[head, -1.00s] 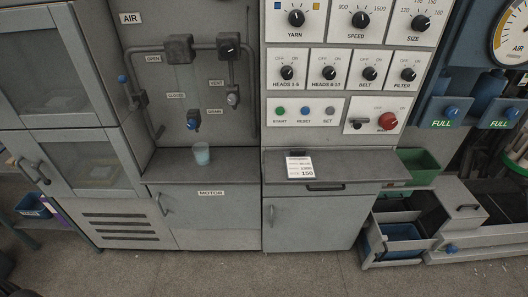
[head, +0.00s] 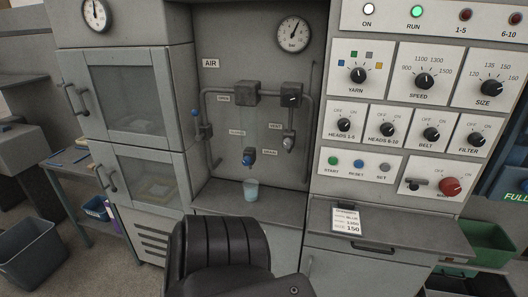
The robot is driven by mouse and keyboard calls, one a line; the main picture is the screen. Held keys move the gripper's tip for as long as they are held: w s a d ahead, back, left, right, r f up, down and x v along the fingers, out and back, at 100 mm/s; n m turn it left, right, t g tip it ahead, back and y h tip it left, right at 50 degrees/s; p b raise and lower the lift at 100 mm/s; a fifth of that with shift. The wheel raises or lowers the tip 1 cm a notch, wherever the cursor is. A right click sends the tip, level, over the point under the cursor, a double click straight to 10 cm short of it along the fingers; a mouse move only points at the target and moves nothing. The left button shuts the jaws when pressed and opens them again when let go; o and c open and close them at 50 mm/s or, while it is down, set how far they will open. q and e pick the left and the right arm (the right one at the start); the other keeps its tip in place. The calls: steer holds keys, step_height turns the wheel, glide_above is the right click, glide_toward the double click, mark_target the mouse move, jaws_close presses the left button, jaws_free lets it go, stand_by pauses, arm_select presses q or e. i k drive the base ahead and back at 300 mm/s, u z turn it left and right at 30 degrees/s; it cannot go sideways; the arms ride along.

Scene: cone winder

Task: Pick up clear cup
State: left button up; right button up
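The clear cup (head: 251,190) stands upright on the grey ledge below the air piping, under the blue-handled drain valve (head: 249,157). It is see-through with a pale bluish tint, and its lower part looks bluer. A black ribbed part of my own body is in front of the cabinet, below the cup, and does not cover it. Neither of my grippers is in view.
The ledge (head: 222,196) around the cup is clear. A card (head: 347,220) lies on the counter to the right, below the knob panel. A glass-door cabinet (head: 127,98) stands at left, with a grey bin (head: 32,252) on the floor.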

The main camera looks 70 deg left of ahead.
mark_target(251, 186)
steer(key=i, duration=1.95)
steer(key=u, duration=2.4)
